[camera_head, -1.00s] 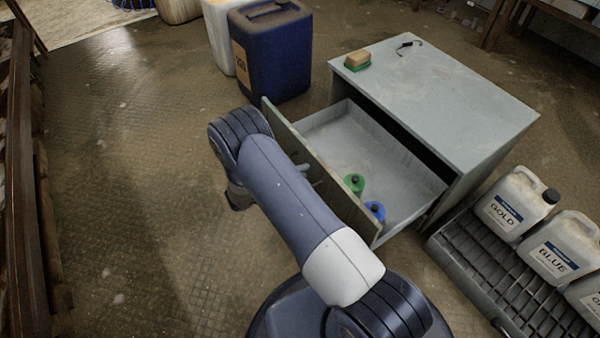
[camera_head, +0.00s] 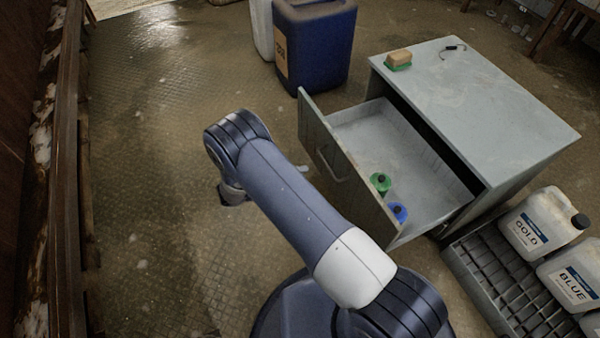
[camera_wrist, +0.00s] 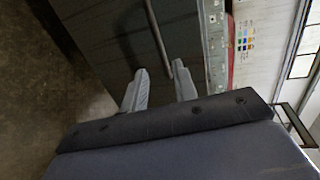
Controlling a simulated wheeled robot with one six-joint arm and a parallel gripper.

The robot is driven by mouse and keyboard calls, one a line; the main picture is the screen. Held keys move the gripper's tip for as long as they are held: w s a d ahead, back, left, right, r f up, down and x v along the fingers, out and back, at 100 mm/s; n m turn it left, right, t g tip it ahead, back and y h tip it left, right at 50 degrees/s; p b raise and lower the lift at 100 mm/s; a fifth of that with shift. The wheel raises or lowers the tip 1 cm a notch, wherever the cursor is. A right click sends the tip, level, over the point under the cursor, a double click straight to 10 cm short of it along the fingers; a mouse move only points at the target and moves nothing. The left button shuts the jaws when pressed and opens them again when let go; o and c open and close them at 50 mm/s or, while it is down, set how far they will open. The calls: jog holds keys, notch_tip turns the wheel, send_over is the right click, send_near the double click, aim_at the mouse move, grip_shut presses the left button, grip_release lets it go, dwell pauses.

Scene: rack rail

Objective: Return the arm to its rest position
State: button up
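My arm (camera_head: 290,205) stretches out bent in the head view, with its wrist low over the floor left of the open drawer. My gripper (camera_wrist: 159,67) shows in the wrist view with its two grey fingers apart and nothing between them. Beyond the fingers is a dark panel with a long bar handle (camera_wrist: 155,30), apparently the drawer front. In the head view the drawer front (camera_head: 345,175) stands clear of my wrist. The gripper's fingers are mostly hidden there.
The grey cabinet (camera_head: 480,105) has its drawer pulled out, holding a green bottle (camera_head: 380,183) and a blue bottle (camera_head: 397,212). A sponge (camera_head: 398,58) lies on top. A blue drum (camera_head: 315,50) stands behind. Jugs (camera_head: 540,222) sit on a rack at right. Floor at left is free.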

aim_at(328, 165)
jog(key=shift+d, duration=0.1)
jog(key=shift+b+x, duration=1.2)
jog(key=shift+x, duration=4.3)
jog(key=shift+r, duration=0.1)
